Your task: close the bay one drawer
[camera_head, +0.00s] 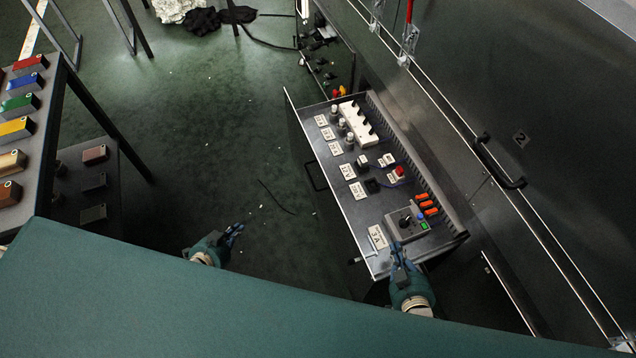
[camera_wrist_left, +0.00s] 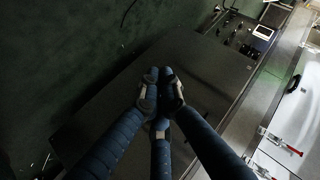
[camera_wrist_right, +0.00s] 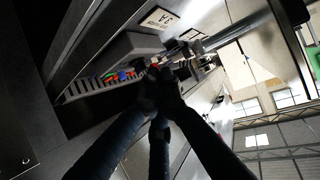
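A drawer (camera_head: 352,222) stands pulled out from the dark machine on the right. It holds labelled cards, white sockets, knobs and a grey control box (camera_head: 405,223) with a black dial. A handle (camera_head: 316,176) is on its left-facing front. I see no bay number on it. My right gripper (camera_head: 400,252) is at the drawer's near end, beside the control box; contact is unclear. In the right wrist view the drawer's parts (camera_wrist_right: 120,75) lie just beyond its closed fingers. My left gripper (camera_head: 236,230) is left of the drawer, above the floor, apart from it, with fingers together and empty.
A rack (camera_head: 62,110) with coloured blocks stands at the left. The machine's door marked 2 (camera_head: 520,138) has a dark handle (camera_head: 497,165). Dark and light cloths (camera_head: 200,18) lie at the back. The green floor (camera_head: 215,130) between rack and drawer is mostly clear.

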